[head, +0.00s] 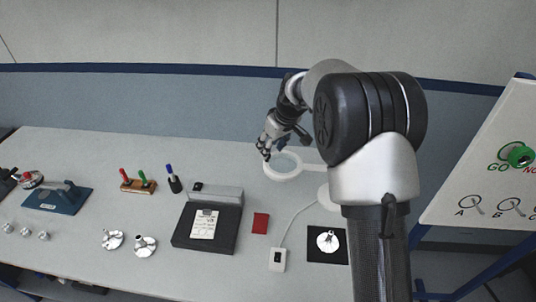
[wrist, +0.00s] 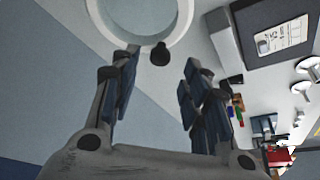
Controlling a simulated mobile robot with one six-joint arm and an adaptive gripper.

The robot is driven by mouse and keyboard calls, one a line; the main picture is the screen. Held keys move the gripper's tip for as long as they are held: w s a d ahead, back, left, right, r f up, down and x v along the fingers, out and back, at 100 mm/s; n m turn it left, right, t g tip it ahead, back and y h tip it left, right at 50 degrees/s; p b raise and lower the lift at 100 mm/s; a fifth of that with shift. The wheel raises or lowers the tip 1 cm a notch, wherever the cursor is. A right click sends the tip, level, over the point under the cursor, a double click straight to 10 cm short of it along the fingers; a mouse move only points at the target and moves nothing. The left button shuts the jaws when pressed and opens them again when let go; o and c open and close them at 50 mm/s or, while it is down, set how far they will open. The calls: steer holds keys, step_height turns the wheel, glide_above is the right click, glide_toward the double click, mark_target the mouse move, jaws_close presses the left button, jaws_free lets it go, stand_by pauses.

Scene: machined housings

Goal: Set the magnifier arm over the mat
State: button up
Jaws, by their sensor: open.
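The magnifier (head: 272,170) is a white ring with a lens, lying over the bench near the back; its arm runs right and is partly hidden behind my own arm. In the wrist view its ring (wrist: 178,38) fills the top, with a small dark knob (wrist: 160,54) at the rim. My gripper (head: 266,150) is at the ring's left rear edge in the head view. In the wrist view my gripper (wrist: 158,66) has its fingers apart, the knob lying between their tips in the picture; contact is not visible. The black mat (head: 315,256) lies at front right, with a metal housing (head: 327,240) on it.
A black-and-grey box (head: 180,238) with a paper label, a red cloth (head: 261,223) and a white switch box (head: 278,260) with a cable lie left of the mat. A whiteboard (head: 490,170) is at right.

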steer(key=shift+x, duration=2.15)
jaws_close()
